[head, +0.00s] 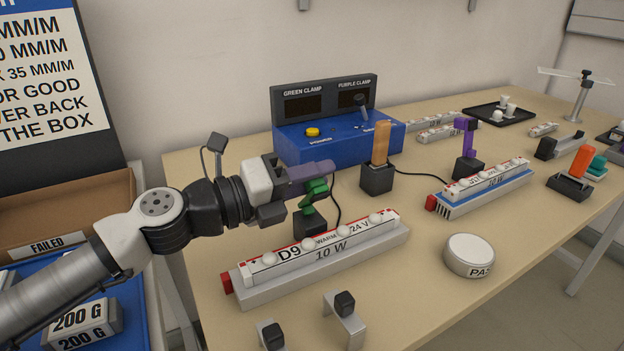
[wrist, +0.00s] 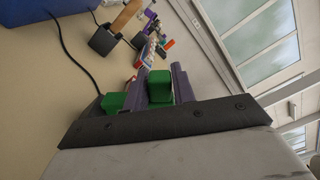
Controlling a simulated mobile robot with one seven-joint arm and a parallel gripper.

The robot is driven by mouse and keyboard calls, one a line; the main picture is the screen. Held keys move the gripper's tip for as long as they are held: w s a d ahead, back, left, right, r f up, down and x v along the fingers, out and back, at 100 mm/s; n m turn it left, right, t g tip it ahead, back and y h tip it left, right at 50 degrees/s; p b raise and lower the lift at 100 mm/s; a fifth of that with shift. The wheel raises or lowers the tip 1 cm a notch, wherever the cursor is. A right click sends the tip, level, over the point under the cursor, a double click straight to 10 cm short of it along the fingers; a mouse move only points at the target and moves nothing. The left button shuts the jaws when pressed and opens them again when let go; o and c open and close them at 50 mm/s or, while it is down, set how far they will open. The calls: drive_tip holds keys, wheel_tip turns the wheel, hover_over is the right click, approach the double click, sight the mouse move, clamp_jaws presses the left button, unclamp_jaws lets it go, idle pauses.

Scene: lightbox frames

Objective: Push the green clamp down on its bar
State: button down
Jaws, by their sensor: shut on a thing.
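The green clamp (head: 316,190) stands on a black base (head: 309,224) behind the near light bar (head: 322,252), which is marked D9, WARM, 24 V and 10 W. My gripper (head: 318,172) reaches in from the left, with its purple fingers at the top of the clamp. In the wrist view the fingers (wrist: 168,86) are on either side of the green clamp's block (wrist: 159,86) and shut on it. The clamp's lower part is partly hidden by the fingers. The clamp's upper part looks raised and tilted. Whether it touches the bar cannot be told.
A blue control box (head: 335,139) with a yellow button stands behind.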

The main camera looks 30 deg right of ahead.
drive_tip(key=shift+s+f, duration=0.1)
drive_tip(key=shift+s, duration=0.2)
drive_tip(key=c, duration=1.2)
unclamp_jaws()
drive_tip(key=shift+w, duration=0.1)
drive_tip(key=shift+c, duration=0.2)
drive_tip(key=a, duration=0.7)
drive_tip(key=shift+a+b, duration=0.25)
drive_tip(key=shift+b, duration=0.1)
